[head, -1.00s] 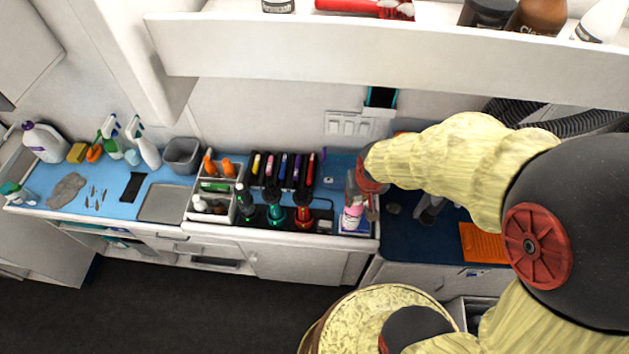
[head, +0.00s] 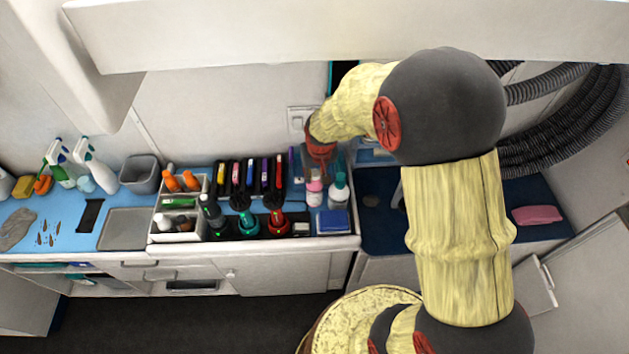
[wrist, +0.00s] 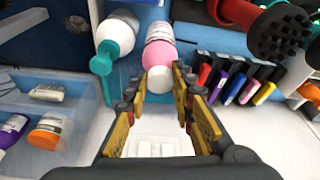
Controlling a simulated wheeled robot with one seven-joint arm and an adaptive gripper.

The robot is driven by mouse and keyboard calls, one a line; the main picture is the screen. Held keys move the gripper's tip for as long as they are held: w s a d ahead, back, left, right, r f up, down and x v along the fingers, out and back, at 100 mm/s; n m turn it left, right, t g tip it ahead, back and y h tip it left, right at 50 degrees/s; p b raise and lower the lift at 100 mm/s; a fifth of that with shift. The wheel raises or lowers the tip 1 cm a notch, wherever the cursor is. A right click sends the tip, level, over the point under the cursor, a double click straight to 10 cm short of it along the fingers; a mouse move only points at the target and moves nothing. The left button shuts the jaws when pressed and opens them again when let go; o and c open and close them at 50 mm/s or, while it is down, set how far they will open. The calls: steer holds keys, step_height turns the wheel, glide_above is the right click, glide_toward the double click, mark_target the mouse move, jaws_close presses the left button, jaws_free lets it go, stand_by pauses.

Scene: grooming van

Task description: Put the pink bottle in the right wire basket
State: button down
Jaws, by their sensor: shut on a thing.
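The pink bottle (head: 314,193) with a white cap stands at the right end of the blue counter in the head view. It also shows in the wrist view (wrist: 159,53), with its cap (wrist: 160,79) between my fingertips. My gripper (wrist: 160,88) is shut on the bottle at the cap end; in the head view, my gripper (head: 319,165) reaches it from above. I cannot tell whether the bottle touches the counter. I cannot make out a wire basket in either view.
A bottle with a teal cap (head: 338,190) stands close beside the pink bottle. A blue box (head: 333,221) is in front. A clear bin (wrist: 45,118) shows in the wrist view.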

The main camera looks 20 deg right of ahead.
mark_target(315, 188)
steer(key=shift+b+x, duration=1.2)
steer(key=shift+x, duration=0.75)
steer(key=shift+s, duration=0.1)
steer(key=shift+f, duration=0.2)
steer(key=c, duration=1.5)
jaws_free()
